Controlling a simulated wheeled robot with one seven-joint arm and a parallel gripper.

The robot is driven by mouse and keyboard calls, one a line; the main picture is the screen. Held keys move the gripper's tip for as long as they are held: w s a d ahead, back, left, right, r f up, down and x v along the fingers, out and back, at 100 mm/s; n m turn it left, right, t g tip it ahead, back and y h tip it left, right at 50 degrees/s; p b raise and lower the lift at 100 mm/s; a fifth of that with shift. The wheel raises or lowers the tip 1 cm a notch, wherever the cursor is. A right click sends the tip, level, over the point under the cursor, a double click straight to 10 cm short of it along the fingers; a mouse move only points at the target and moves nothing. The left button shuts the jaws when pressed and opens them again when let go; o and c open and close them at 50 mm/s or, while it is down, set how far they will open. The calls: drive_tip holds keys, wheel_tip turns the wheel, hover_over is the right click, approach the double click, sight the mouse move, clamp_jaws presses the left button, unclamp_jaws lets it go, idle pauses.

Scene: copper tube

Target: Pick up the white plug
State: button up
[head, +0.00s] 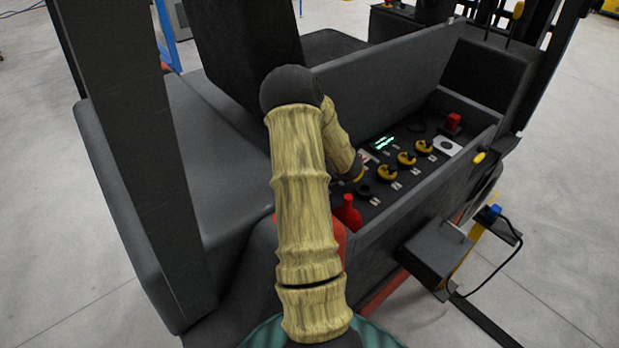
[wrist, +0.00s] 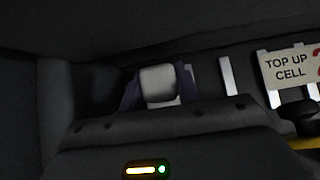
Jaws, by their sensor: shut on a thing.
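The white plug (wrist: 159,86) shows in the wrist view as a pale block with rounded corners. My gripper (wrist: 159,92) is shut on it, with one dark purple finger on each side. The plug's lower part is hidden behind the dark gripper body in that view. In the head view my arm reaches down into the compartment on the vehicle, and its bent links hide most of the gripper and the plug. I cannot tell whether the plug is clear of the surface under it.
The compartment panel holds several yellow-and-black caps (head: 406,158), a green-lit display (head: 384,143), a red block (head: 453,121) and a red bottle (head: 348,213). Dark compartment walls (head: 420,200) stand close around my arm. A "TOP UP CELL" label (wrist: 290,68) lies right of the plug.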

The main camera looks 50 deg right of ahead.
drive_tip(key=shift+r+b, duration=0.3)
drive_tip(key=shift+r, duration=0.3)
drive_tip(key=shift+r+b, duration=0.4)
drive_tip(key=shift+r, duration=0.55)
drive_tip(key=s+d+b, duration=0.2)
drive_tip(key=s, duration=0.3)
drive_tip(key=s+d+b, duration=0.2)
drive_tip(key=s+d, duration=0.1)
drive_tip(key=s, duration=0.2)
drive_tip(key=s+d+b, duration=0.2)
drive_tip(key=s+d, duration=0.1)
drive_tip(key=s, duration=0.3)
drive_tip(key=shift+d, duration=0.15)
drive_tip(key=shift+r, duration=0.1)
drive_tip(key=shift+w, duration=0.1)
drive_tip(key=shift+s+r+p, duration=0.25)
drive_tip(key=shift+r+p, duration=0.1)
drive_tip(key=shift+r, duration=0.05)
drive_tip(key=shift+w+r+p, duration=0.1)
drive_tip(key=shift+r+p, duration=1.8)
drive_tip(key=shift+r, duration=0.7)
drive_tip(key=shift+w, duration=0.2)
